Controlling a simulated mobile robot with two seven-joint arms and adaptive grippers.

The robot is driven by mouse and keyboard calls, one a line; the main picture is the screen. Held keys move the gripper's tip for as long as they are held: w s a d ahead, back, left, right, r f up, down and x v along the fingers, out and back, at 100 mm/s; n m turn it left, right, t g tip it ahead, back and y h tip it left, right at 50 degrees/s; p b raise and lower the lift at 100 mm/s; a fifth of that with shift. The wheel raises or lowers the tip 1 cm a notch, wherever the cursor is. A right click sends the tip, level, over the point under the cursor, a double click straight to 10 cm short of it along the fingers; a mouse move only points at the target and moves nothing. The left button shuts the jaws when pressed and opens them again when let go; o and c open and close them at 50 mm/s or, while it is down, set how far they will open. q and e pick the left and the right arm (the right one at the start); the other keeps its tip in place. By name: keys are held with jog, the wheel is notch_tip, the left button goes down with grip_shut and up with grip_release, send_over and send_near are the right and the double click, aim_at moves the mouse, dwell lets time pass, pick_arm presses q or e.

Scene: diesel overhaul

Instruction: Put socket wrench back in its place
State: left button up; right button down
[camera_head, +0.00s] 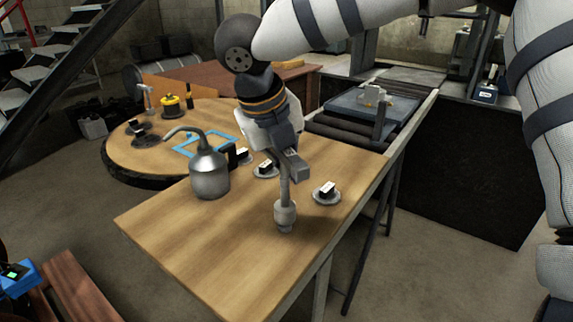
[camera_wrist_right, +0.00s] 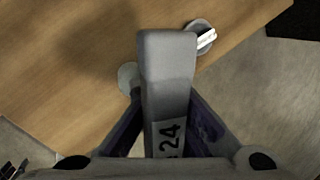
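My right gripper (camera_head: 288,150) is shut on the grey socket wrench (camera_head: 285,190), above the near wooden table. The wrench hangs upright with its socket end down, close over the tabletop; I cannot tell whether it touches. In the right wrist view the grey wrench bar (camera_wrist_right: 166,75), marked 24, sits between the fingers of the gripper (camera_wrist_right: 165,125). A round grey stand with a black and white block (camera_head: 327,192) is to the right of the wrench. A similar stand (camera_head: 265,170) is behind it. My left gripper is not in view.
A metal oil can (camera_head: 209,172) stands left of the wrench. A round table (camera_head: 135,160) behind it holds a blue frame (camera_head: 190,146), a yellow-topped item (camera_head: 171,105) and more stands. A roller conveyor (camera_head: 345,128) runs behind. The near tabletop (camera_head: 215,245) is clear at front left.

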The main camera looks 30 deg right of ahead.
jog(key=shift+s+a, duration=0.1)
dwell(0.4)
jog(key=shift+f, duration=1.05)
jog(key=c, duration=1.2)
grip_release()
jog(key=shift+f, duration=0.1)
jog(key=shift+o, duration=0.2)
notch_tip(320, 180, up, 9)
